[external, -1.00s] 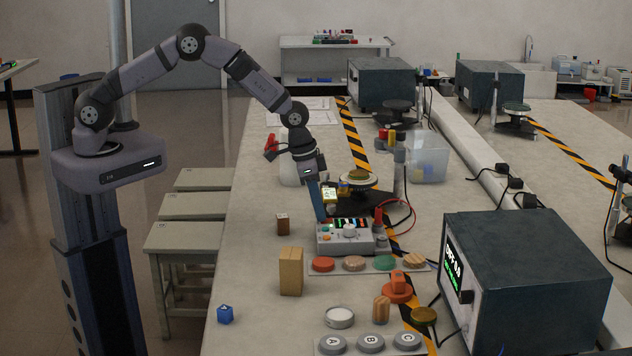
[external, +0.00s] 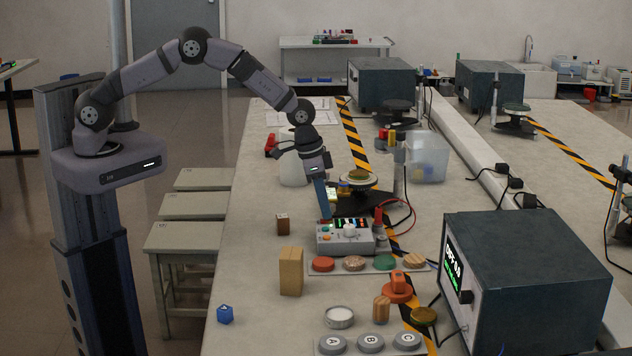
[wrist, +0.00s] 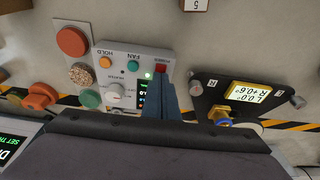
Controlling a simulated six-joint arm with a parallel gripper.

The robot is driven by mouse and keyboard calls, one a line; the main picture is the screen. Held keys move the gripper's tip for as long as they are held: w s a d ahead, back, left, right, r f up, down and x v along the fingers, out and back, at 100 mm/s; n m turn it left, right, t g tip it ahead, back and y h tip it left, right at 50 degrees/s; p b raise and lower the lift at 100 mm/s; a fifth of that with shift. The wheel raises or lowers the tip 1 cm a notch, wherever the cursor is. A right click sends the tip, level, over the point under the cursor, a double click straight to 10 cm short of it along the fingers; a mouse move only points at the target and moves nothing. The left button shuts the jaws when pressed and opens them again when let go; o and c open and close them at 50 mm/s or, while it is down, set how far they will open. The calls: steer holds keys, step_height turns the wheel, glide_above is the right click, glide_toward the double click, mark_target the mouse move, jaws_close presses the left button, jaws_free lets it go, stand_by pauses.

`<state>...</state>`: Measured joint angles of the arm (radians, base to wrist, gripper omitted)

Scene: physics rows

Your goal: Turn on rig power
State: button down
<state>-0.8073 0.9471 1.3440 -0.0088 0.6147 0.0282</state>
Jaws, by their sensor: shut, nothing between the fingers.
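The grey control box (external: 345,240) stands on the bench in the external view. In the wrist view the control box (wrist: 115,65) shows HOLD and FAN labels, an orange button, a teal button, a white knob and a dark display with coloured marks. A red power switch (wrist: 160,69) sits at its right end, beside a small pale green light (wrist: 148,75). My gripper (external: 326,216) is shut and empty, pointing down at the box's left end. In the wrist view its blue fingers (wrist: 163,85) reach the power switch and partly cover it; contact cannot be told.
A row of coloured discs (external: 354,263) lies in front of the box. A wooden block (external: 291,271) stands at front left. A round stage on a dark base (external: 357,180) is just behind. A large dark instrument (external: 530,275) stands at right.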

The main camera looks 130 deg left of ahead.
steer(key=shift+r, duration=0.1)
steer(key=shift+r+p, duration=0.45)
steer(key=shift+r, duration=0.1)
steer(key=p+v, duration=0.1)
steer(key=v, duration=0.2)
steer(key=shift+r+p, duration=0.25)
steer(key=shift+p, duration=0.1)
steer(key=s+d+r+b, duration=0.3)
steer(key=r, duration=0.5)
steer(key=shift+b, duration=0.4)
steer(key=shift+s+d, duration=0.1)
